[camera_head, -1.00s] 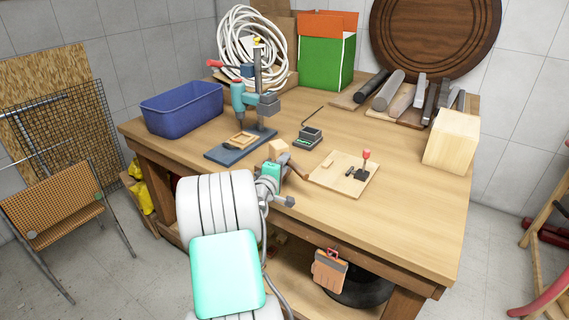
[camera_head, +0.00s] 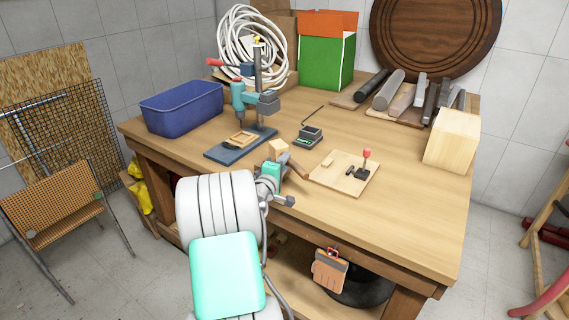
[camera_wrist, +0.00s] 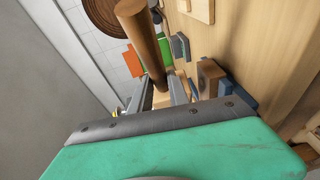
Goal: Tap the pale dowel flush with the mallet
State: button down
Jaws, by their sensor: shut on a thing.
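My arm hides part of the grip in the head view. A small pale piece (camera_head: 327,163) shows at the board's left side; I cannot tell if it is the dowel or how far it stands up. A red-knobbed clamp (camera_head: 366,156) sits on the board.
A drill press (camera_head: 262,105) with a blue base stands behind my gripper, and a small scale (camera_head: 309,138) lies right of it. A blue bin (camera_head: 182,108) is at the left. A large wooden block (camera_head: 453,140) is at the right. The tabletop (camera_head: 415,205) right of the board is clear.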

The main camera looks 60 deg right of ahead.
notch_tip(320, 180, down, 4)
jog(key=b, duration=0.3)
jog(key=shift+r+b, duration=0.2)
jog(key=shift+b, duration=0.1)
jog(key=shift+r+p, duration=0.45)
jog(key=shift+r, duration=0.05)
jog(key=shift+r+p, duration=0.9)
jog(key=shift+r, duration=0.35)
jog(key=shift+r+p, duration=1.3)
jog(key=shift+r, duration=0.7)
